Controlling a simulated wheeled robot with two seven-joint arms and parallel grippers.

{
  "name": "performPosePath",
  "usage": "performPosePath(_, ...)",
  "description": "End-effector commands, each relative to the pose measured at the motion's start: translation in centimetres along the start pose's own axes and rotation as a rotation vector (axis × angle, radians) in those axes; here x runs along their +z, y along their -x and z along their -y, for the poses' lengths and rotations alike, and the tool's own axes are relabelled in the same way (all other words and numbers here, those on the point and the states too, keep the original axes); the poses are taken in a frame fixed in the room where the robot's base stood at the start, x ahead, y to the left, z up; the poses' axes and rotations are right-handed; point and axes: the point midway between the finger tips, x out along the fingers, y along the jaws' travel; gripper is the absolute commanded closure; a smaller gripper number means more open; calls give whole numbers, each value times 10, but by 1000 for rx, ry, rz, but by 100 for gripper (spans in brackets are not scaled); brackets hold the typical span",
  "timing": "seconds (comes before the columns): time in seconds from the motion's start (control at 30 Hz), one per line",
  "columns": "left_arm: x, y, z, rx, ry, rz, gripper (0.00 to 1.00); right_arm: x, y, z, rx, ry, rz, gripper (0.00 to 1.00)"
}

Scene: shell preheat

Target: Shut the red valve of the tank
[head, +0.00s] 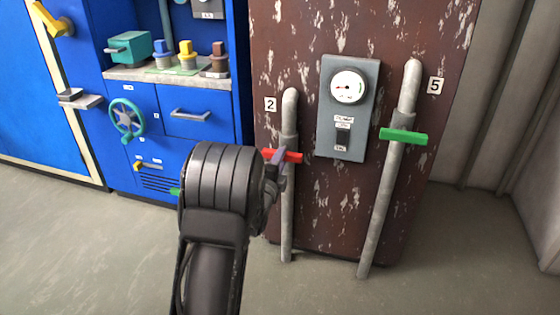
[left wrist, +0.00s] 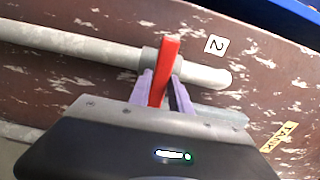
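The red valve (head: 292,156) is a flat red handle lying crosswise on the left grey pipe (head: 288,215), beside the label 2 (head: 270,104). That pipe runs up the front of the rusty brown tank (head: 300,40). My left gripper (head: 274,165) is at the handle's left part, and its wrist hides some of the lower pipe. In the left wrist view the red handle (left wrist: 168,62) stands between the two purple fingers (left wrist: 163,92), which are close on both sides of it and look shut on it. My right gripper is not in view.
A green handle (head: 403,136) sits crosswise on the right pipe (head: 375,225) by label 5 (head: 435,86). A grey gauge box (head: 348,110) is between the pipes. A blue cabinet (head: 190,130) with a teal handwheel (head: 127,118) stands at left. The floor (head: 465,250) is clear at lower right.

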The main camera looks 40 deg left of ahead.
Motion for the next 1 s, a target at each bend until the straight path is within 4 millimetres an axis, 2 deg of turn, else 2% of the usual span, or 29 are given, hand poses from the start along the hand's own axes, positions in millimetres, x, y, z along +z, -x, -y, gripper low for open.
performPosePath(0.03,0,0,0,0,-1,0,71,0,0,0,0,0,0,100)
performPosePath(0.2,0,0,0,0,-2,0,57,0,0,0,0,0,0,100)
performPosePath(0.57,0,5,0,1,-3,0,56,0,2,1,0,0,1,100)
performPosePath(0.67,0,15,1,2,-2,0,56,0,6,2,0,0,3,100)
performPosePath(1.0,0,68,1,2,-1,0,56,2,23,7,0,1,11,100)
